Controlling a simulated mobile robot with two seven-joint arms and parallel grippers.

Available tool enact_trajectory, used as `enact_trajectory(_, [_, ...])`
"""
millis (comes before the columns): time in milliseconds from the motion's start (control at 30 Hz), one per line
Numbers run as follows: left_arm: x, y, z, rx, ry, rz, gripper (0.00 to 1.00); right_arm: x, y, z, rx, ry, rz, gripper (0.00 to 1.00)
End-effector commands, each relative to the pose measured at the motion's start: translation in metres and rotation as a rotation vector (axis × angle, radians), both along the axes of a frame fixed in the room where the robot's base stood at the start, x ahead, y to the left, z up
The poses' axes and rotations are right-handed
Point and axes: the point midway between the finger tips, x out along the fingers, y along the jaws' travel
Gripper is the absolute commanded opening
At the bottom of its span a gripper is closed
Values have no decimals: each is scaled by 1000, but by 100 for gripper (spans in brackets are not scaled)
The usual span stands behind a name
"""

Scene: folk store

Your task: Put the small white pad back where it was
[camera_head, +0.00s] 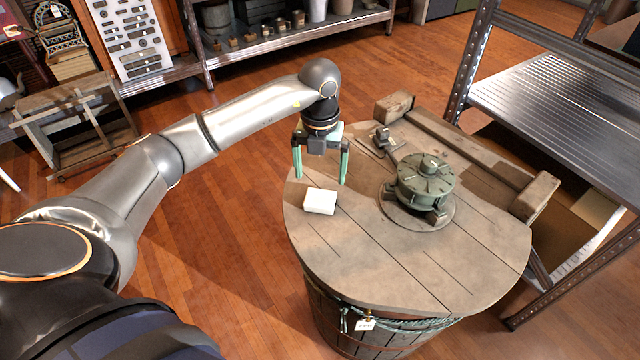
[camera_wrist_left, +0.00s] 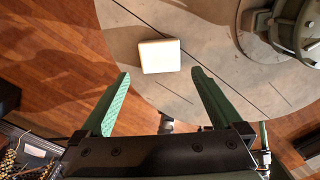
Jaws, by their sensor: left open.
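The small white pad (camera_head: 320,201) lies flat on the wooden barrel top (camera_head: 400,265), near its left edge. It also shows in the left wrist view (camera_wrist_left: 160,56), just beyond the fingertips and between their lines. My left gripper (camera_head: 321,180) is open and empty, with green fingers pointing down above the barrel top, slightly behind the pad. The fingers also show in the left wrist view (camera_wrist_left: 160,76), spread wide and apart from the pad. My right gripper is in neither view.
A green round metal device (camera_head: 426,180) stands on the barrel top to the right of the pad. A wooden beam (camera_head: 465,148) runs along the barrel's back right. A metal shelf (camera_head: 560,100) stands at the right. Bare planks lie in front of the pad.

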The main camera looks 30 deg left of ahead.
Motion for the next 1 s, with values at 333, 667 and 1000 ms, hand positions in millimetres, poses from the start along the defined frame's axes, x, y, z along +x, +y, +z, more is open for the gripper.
enact_trajectory(333, [0, 0, 41, 0, 0, 1, 100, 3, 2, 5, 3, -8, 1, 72])
enact_trajectory(667, [0, 0, 42, 0, 1, 1, 100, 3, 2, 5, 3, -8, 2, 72])
enact_trajectory(1000, [0, 0, 42, 0, 1, 1, 100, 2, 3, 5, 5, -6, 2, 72])
